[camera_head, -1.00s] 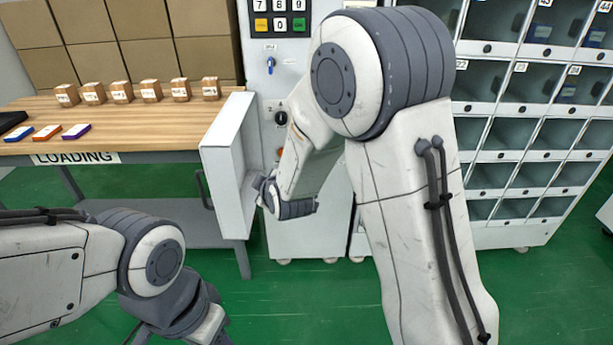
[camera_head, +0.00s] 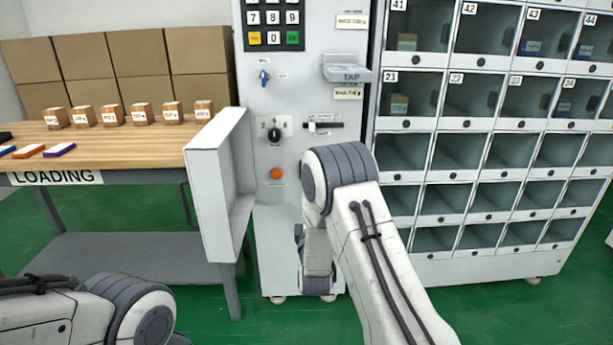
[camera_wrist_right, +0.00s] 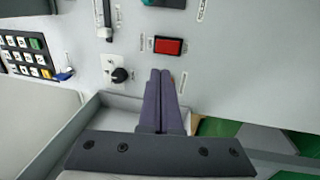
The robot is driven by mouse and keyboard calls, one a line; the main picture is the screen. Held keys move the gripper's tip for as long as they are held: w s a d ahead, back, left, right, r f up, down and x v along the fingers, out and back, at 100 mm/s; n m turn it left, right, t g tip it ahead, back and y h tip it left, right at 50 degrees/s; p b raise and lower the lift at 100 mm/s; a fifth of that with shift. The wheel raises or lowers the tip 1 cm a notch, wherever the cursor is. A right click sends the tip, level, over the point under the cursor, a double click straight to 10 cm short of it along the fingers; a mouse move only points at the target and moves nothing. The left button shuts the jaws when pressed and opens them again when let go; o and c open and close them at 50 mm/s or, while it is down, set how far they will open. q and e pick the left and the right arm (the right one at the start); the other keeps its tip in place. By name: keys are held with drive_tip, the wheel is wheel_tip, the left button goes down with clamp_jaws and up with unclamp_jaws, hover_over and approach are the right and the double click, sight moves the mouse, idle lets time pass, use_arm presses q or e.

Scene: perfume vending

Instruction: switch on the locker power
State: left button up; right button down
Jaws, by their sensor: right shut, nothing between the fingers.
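The control panel (camera_head: 290,210) stands between the table and the lockers. It carries a blue lever (camera_head: 264,76), a black rotary knob (camera_head: 274,135), a slider (camera_head: 323,125) and an orange button (camera_head: 277,173). The right wrist view shows a red rocker switch (camera_wrist_right: 168,46) near the black knob (camera_wrist_right: 119,75); my right arm hides it in the head view. The small labels are unreadable, so I cannot tell which control is the locker power. My right gripper (camera_wrist_right: 161,73) is shut and empty, its tips appearing just below the red switch. Contact is unclear. My left gripper is out of view.
A tap shelf (camera_head: 347,73) juts out at upper right. The locker grid (camera_head: 480,155) fills the right. Green floor is clear in front.

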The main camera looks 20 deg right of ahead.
use_arm(q)
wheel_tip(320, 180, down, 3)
drive_tip(key=b, duration=0.2)
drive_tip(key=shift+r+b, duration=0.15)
drive_tip(key=shift+b, duration=0.15)
use_arm(e)
drive_tip(key=x, duration=1.3)
drive_tip(key=shift+w, duration=0.35)
drive_tip(key=shift+d, duration=0.1)
